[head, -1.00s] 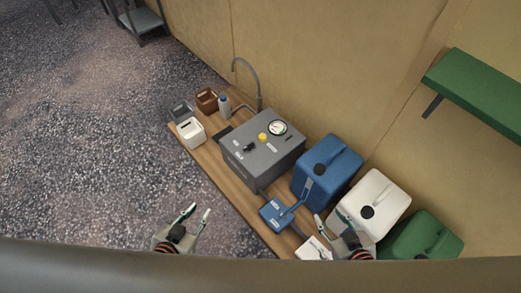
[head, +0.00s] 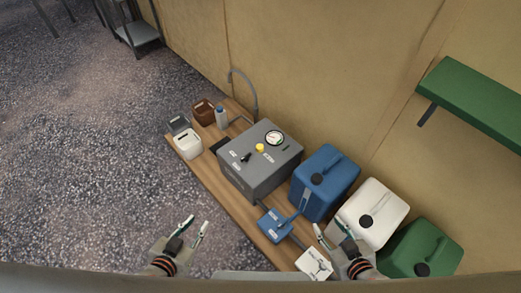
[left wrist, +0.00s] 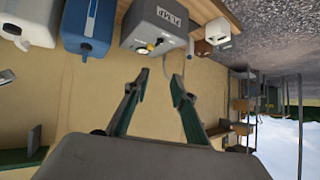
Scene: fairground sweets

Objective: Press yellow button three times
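The yellow button (head: 260,147) sits on top of a grey pump box (head: 250,175), between a black knob (head: 246,157) and a round gauge (head: 274,138). My left gripper (head: 195,226) is open and empty, left of the wooden board and well short of the box. My right gripper (head: 332,234) is open and empty, near the blue lever unit and white canister. Neither gripper touches the button.
Blue (head: 325,182), white (head: 370,213) and green (head: 420,250) canisters stand right of the box. A blue lever unit (head: 275,225) and a small white box (head: 314,264) lie in front. Small containers and a bottle (head: 221,118) stand at the far left end. A green shelf (head: 475,100) juts from the wall.

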